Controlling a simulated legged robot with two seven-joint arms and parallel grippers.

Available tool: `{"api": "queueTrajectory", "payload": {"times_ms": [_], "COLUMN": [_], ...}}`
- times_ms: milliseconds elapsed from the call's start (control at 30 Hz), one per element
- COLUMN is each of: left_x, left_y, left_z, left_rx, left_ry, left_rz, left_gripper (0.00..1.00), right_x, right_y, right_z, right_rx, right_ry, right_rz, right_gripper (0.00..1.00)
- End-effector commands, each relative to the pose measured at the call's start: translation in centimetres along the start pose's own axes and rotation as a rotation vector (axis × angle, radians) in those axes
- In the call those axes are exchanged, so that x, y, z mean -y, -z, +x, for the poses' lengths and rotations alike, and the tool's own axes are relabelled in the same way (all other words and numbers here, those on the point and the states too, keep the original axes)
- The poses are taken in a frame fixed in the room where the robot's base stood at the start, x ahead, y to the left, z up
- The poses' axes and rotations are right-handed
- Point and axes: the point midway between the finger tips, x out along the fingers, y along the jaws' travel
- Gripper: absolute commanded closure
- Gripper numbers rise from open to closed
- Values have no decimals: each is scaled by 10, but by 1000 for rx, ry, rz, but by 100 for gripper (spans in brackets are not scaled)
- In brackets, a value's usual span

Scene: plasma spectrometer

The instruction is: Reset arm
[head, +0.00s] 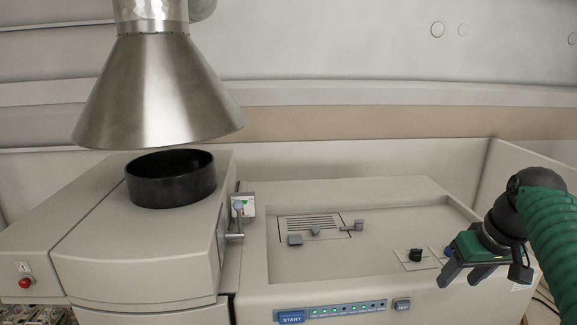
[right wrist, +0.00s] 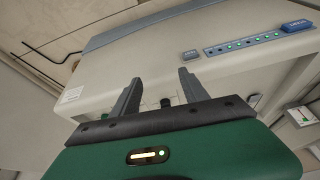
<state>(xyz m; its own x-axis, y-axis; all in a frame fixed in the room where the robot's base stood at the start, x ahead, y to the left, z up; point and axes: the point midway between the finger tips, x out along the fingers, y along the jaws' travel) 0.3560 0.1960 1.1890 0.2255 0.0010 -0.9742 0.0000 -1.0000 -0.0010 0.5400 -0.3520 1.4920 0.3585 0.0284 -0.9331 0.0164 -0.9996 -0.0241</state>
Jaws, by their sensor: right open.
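The beige spectrometer (head: 345,200) fills the middle of the head view. Its front bears a blue START button (head: 291,317) and a row of lit indicator lights (head: 345,309). My right gripper (head: 462,280) is at the right, over the front right part of the machine's top, open and empty. In the right wrist view its two fingers (right wrist: 160,88) stand apart with nothing between them held. The machine's front panel with the START button (right wrist: 297,26) shows beyond them. My left gripper is not in view.
A metal hood (head: 158,95) hangs over a black ring (head: 171,178) on the left unit. A grey lever (head: 234,237) and a small switch box (head: 243,205) sit between the units. A black knob (head: 415,255) is left of my right gripper. A red button (head: 25,283) is at far left.

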Motion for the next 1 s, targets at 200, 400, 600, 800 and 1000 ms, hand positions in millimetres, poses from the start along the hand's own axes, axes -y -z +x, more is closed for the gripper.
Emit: {"api": "queueTrajectory", "payload": {"times_ms": [200,400,600,800,1000], "left_x": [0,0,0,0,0], "left_y": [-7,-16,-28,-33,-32], "left_z": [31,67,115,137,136], "left_rx": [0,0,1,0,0], "left_ry": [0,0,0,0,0], "left_rz": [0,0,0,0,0], "left_gripper": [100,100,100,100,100], "right_x": [24,61,115,143,147], "right_y": [-36,-99,-222,-316,-331], "right_z": [81,183,300,349,352], "right_rx": [31,73,119,136,138], "right_ry": [1,-9,-26,-27,-27], "right_rz": [33,54,39,12,9], "right_gripper": [48,48,48,48,48]}}
